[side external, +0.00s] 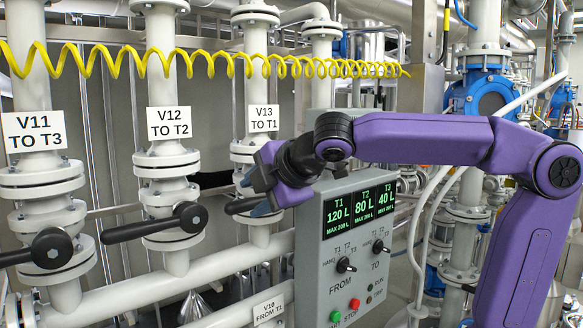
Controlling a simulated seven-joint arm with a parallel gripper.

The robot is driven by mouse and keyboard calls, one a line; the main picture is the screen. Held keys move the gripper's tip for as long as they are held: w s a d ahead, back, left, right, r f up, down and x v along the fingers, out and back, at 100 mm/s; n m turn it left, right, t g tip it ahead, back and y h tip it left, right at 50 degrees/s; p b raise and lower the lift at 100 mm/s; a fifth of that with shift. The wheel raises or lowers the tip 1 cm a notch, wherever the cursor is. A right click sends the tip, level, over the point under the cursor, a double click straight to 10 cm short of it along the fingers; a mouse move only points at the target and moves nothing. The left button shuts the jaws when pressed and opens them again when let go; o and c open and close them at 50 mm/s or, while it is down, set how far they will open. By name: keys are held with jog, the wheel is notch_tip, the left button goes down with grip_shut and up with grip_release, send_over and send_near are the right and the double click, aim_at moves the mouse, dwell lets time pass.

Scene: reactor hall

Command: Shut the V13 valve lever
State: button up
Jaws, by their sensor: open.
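The V13 valve sits on the third white vertical pipe, under the label "V13 TO T1" (264,118). Its black lever (238,207) points left, roughly across the pipe, and its right part is hidden behind my gripper. My gripper (254,188) is at this valve, coming in from the right, with its jaws open around or just in front of the lever. I cannot tell whether the fingers touch it.
The V12 lever (165,222) and V11 lever (35,250) stick out to the left. A grey control box (352,300) with displays and knobs stands just below my arm. A yellow coiled hose (200,62) hangs across the pipes above.

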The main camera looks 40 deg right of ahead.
jog(key=v, duration=1.2)
jog(key=shift+s, duration=0.1)
notch_tip(320, 180, down, 11)
jog(key=s+d+g, duration=0.1)
jog(key=g, duration=0.2)
jog(key=s+d+f+m+g, duration=0.2)
jog(key=s+d+f+g, duration=0.2)
jog(key=s+f, duration=0.5)
jog(key=s+d+f+m+g, duration=0.3)
jog(key=s+d+f, duration=0.6)
jog(key=f, duration=0.3)
jog(key=shift+s+d+f+g, duration=0.25)
jog(key=shift+s+f+g, duration=0.2)
jog(key=shift+s, duration=0.35)
